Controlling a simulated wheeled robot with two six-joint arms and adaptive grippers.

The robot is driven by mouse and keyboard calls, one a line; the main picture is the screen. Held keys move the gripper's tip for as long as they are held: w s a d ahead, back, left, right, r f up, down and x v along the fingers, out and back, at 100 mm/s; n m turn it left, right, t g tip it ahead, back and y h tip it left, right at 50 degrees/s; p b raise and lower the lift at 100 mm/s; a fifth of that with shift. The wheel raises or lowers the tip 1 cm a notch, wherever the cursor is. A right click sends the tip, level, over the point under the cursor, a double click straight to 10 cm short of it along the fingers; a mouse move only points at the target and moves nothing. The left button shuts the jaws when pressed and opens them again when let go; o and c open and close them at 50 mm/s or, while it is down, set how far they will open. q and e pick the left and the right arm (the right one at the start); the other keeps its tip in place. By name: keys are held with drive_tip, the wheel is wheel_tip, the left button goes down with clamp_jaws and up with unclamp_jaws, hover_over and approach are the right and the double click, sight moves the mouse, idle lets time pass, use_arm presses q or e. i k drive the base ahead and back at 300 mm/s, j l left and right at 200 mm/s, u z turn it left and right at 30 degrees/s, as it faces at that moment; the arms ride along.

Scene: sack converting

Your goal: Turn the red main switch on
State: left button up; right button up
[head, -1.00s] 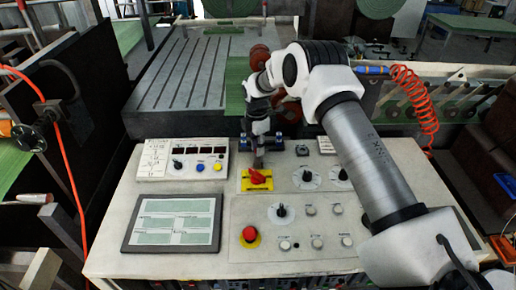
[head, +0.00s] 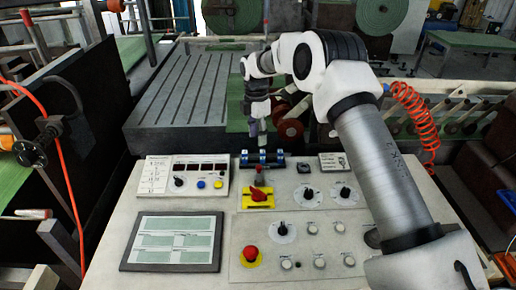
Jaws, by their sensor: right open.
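The red main switch (head: 258,194) sits on a yellow plate (head: 244,203) near the back middle of the pale control panel. Its red handle is small in the view, and I cannot tell its exact angle. My right gripper (head: 258,139) points downward from an arm that comes in from the right. It is open and holds nothing. In the picture its fingers are above the switch, at the panel's back edge, apart from the switch. My left gripper is not in view.
A red stop button (head: 250,253), black knobs (head: 282,229) and a screen (head: 172,241) share the panel (head: 120,215). Blue parts (head: 276,158) stand behind the switch. A slotted metal bed (head: 180,90) lies behind the panel. An orange coiled hose (head: 432,120) hangs at right.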

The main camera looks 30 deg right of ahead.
sight(257, 196)
drive_tip(key=k, duration=1.5)
